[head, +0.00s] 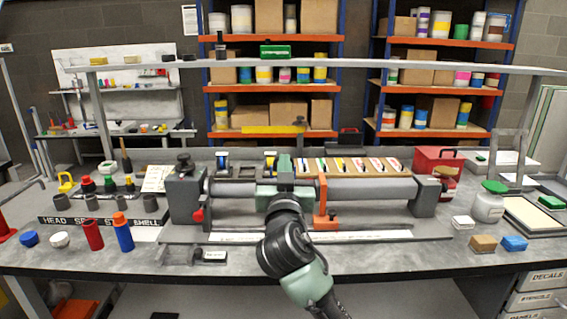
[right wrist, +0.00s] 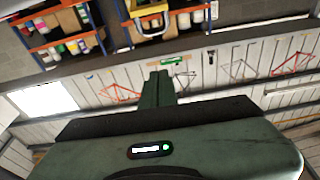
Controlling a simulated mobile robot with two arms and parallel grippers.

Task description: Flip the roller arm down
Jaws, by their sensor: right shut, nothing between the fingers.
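A grey roller fixture lies across the bench, with a long grey cylinder (head: 372,189) between two dark end blocks. An orange bracket (head: 323,204) with a black knob stands upright at the cylinder, just right of my right gripper; it looks like the roller arm, but I cannot be sure. My right gripper (head: 284,166) is in front of and over the middle of the cylinder and hides part of it. Its fingers are together and empty in the right wrist view (right wrist: 159,78). Contact with the fixture cannot be made out. My left gripper is not in view.
A red bottle (head: 92,235) and a blue bottle (head: 122,232) stand at the front left. A white jar with a green lid (head: 489,203) stands at the right. A red box (head: 437,162) is behind the right end block. A shelf rail (head: 400,68) spans above.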

